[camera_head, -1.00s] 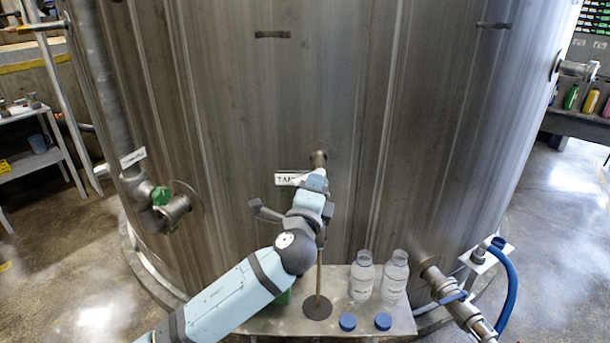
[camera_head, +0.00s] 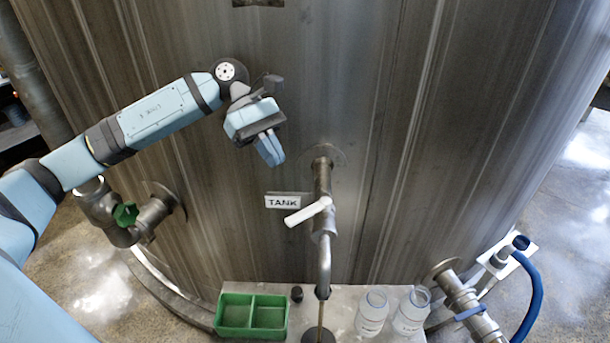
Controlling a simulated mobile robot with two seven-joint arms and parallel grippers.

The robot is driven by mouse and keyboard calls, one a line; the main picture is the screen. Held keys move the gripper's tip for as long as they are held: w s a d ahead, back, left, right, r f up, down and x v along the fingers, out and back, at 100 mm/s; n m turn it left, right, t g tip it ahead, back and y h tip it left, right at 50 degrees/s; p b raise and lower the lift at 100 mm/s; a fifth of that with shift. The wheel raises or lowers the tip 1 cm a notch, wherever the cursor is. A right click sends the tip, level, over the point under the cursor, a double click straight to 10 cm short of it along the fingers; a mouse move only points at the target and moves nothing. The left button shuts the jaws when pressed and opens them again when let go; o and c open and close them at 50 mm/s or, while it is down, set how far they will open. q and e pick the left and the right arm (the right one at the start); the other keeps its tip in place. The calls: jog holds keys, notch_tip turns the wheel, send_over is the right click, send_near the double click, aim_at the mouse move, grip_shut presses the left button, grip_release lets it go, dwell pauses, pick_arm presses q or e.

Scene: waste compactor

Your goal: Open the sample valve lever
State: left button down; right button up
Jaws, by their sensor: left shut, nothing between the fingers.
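The sample valve (camera_head: 323,190) sticks out from the tank wall in the middle of the head view, with its spout pointing down. Its white lever (camera_head: 308,211) points to the left and slightly down, beside the TANK label (camera_head: 283,201). My left gripper (camera_head: 270,150) is shut and empty, up and to the left of the lever and apart from it, in front of the tank wall. Its fingers point down and to the right. My right gripper does not show.
Below the valve is a shelf (camera_head: 343,299) with a green two-part tray (camera_head: 252,312) and two clear bottles (camera_head: 372,312). A green-handled valve (camera_head: 125,214) is at the left. A pipe with a blue hose (camera_head: 528,285) is at the lower right.

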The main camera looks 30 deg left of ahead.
aim_at(309, 214)
pick_arm(q)
jog(key=s+d+f+y+p, duration=0.1)
jog(key=s+d+f+p, duration=0.1)
jog(key=d+f, duration=0.3)
jog(key=shift+s+f+m+g, duration=0.3)
jog(key=shift+s+f, duration=0.35)
jog(key=shift+f, duration=0.05)
jog(key=shift+d, duration=0.15)
